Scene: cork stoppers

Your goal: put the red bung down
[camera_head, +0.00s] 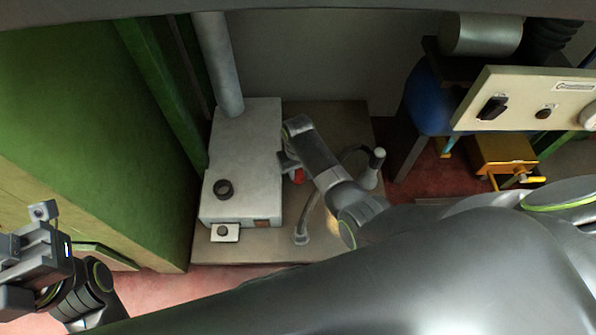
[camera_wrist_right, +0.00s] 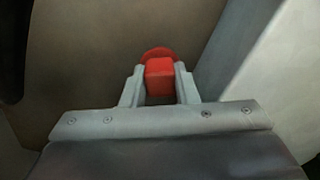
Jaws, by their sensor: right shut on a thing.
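The red bung (camera_wrist_right: 159,78) sits between the two fingers of my right gripper (camera_wrist_right: 160,84) in the right wrist view, and the gripper is shut on it. In the head view the red bung (camera_head: 299,175) shows as a small red patch beside the right side of the white box, with my right gripper (camera_head: 291,170) partly hiding it. Below it in the wrist view is a brown surface; the height above it is hard to tell. My left gripper (camera_head: 42,228) is at the far left, away from the bung; its fingertips are not clear.
The white box (camera_head: 245,150) carries a dark ring (camera_head: 223,189) and a grey pipe (camera_head: 222,65). It stands on a brown board (camera_head: 345,120). A curved pipe with a pale knob (camera_head: 379,153) is right of my arm. A green wall (camera_head: 80,120) bounds the left. A yellow box (camera_head: 503,152) is at right.

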